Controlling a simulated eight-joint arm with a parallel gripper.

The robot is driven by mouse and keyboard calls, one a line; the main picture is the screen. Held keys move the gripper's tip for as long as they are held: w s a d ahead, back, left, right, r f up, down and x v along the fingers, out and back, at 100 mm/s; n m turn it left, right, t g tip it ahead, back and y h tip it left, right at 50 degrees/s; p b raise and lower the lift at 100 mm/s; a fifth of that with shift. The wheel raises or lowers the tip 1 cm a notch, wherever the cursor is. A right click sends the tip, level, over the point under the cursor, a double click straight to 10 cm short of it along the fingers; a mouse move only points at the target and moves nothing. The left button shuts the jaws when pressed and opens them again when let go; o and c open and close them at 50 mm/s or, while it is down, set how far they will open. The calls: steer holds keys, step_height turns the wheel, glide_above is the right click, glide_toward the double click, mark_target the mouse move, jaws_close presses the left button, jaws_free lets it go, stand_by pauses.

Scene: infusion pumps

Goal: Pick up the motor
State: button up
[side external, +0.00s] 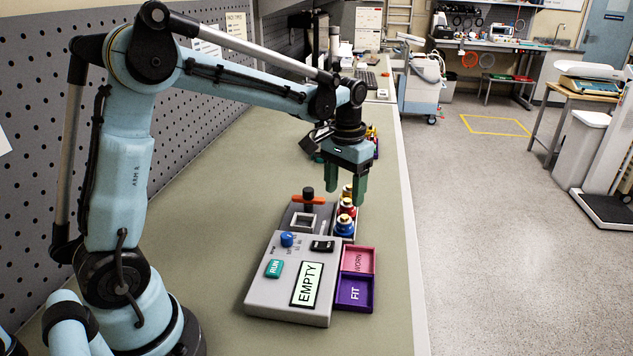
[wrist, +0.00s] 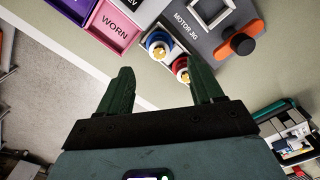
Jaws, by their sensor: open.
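Several small motors with brass-coloured tops stand in a narrow grey rack beside the motor jig. In the side view I see a blue one (side external: 344,226) nearest the camera, a red one (side external: 347,208) behind it, and a third partly hidden behind my fingers. The wrist view shows the blue motor (wrist: 157,46) and the red motor (wrist: 181,69). My gripper (side external: 346,194) is open and empty, pointing down above the far end of the rack. In the wrist view my gripper (wrist: 163,80) has its right fingertip overlapping the area near the red motor.
The grey motor jig (side external: 300,218) has a square frame and an orange handle (side external: 309,199). A control box (side external: 262,298) reads EMPTY. A pink WORN tray (side external: 358,260) and a purple FIT tray (side external: 354,293) adjoin it. The bench edge runs along the right.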

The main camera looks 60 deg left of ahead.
mark_target(345, 216)
steer(key=shift+w+f, duration=0.2)
steer(key=shift+f, duration=3.9)
steer(key=c, duration=1)
steer(key=shift+c, duration=0.2)
